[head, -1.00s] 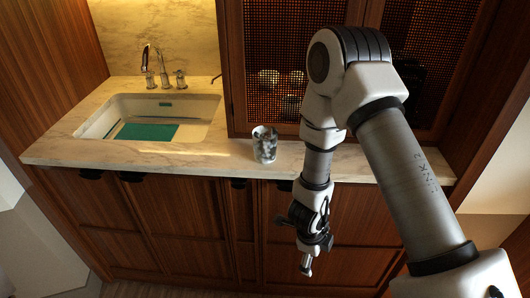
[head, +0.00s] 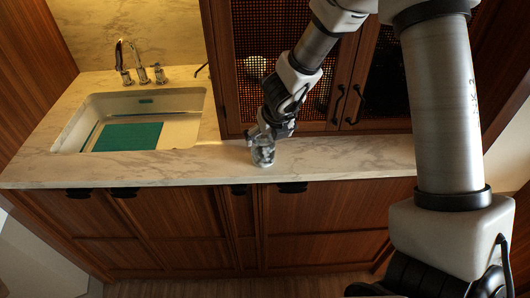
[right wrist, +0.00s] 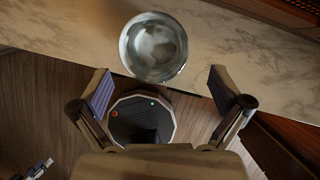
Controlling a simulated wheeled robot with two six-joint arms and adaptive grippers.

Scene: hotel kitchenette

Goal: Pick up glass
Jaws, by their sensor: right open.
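The glass (head: 263,153) is clear and stands upright on the marble counter, to the right of the sink. My right gripper (head: 270,127) is above and just behind the glass in the head view, partly overlapping its top. In the right wrist view the glass (right wrist: 153,47) is seen from above, beyond the fingertips. The two fingers of the right gripper (right wrist: 160,88) are spread wide with nothing between them.
The marble counter (head: 345,155) is clear to the right of the glass. A white sink (head: 185,128) with a green mat (head: 128,137) and faucet (head: 125,62) lies to the left. Mesh-fronted cabinet doors (head: 335,95) with handles rise close behind the glass.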

